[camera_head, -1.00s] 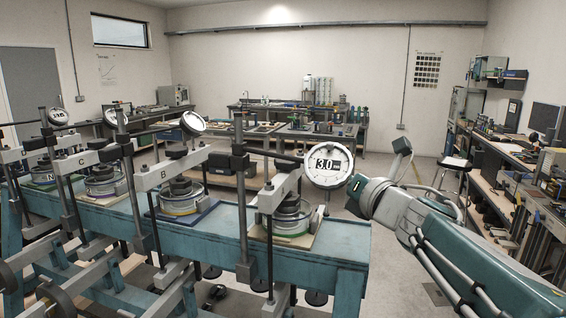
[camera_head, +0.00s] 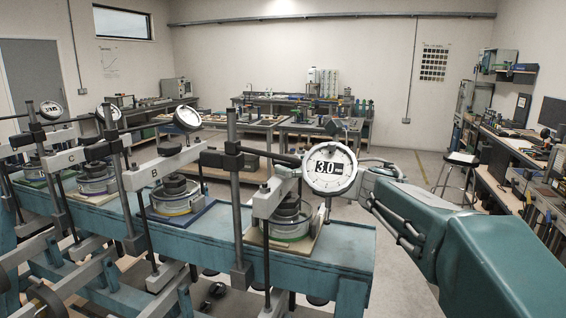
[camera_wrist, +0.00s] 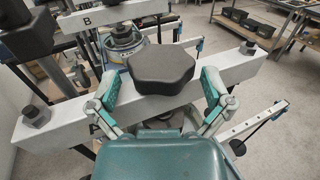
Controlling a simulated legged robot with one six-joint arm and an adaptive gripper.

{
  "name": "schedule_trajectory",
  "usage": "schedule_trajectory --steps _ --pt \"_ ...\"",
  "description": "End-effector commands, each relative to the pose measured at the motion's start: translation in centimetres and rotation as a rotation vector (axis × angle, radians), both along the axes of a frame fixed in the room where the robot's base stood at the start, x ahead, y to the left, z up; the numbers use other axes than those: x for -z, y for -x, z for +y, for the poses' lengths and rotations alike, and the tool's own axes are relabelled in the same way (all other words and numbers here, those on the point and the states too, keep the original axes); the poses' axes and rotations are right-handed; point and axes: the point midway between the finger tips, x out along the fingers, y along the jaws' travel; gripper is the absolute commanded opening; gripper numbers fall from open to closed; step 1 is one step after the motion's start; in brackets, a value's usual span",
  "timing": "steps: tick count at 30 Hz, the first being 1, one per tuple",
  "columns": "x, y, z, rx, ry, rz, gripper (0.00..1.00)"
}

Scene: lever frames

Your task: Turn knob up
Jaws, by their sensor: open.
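In the wrist view a dark, lobed knob (camera_wrist: 161,69) sits over a pale grey crossbar (camera_wrist: 238,70). My gripper (camera_wrist: 160,84) is open, with one teal finger on the left of the knob and one on the right. I cannot tell whether either finger touches it. In the head view my teal arm reaches in from the right to behind the round dial (camera_head: 329,169), which reads 3.0. My gripper's fingers and this knob are hidden there.
A teal bench (camera_head: 330,238) carries a row of lever frames with posts, crossbars and dials. Frame B's crossbar (camera_wrist: 88,22) shows beyond the knob in the wrist view. A black block (camera_wrist: 25,28) stands close at upper left. A stool (camera_head: 458,172) stands at right.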

Motion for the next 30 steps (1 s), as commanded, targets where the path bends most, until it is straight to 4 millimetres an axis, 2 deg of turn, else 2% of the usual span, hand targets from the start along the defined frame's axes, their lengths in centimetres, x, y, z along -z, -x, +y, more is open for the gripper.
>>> schedule_trajectory --steps 6,14,17,18,19,30 --pt "0.0 -1.3 1.8 -0.001 0.002 -0.001 1.00" --pt "0.0 -1.4 1.9 0.000 0.003 0.000 1.00" --pt "0.0 -1.4 1.9 0.000 0.003 0.000 0.60" --pt "0.0 -1.4 1.9 0.000 0.002 0.001 0.42" --pt "0.0 -1.4 1.8 -0.001 0.002 0.001 0.33" --pt "0.0 -1.3 1.6 -0.023 0.001 0.000 0.33"
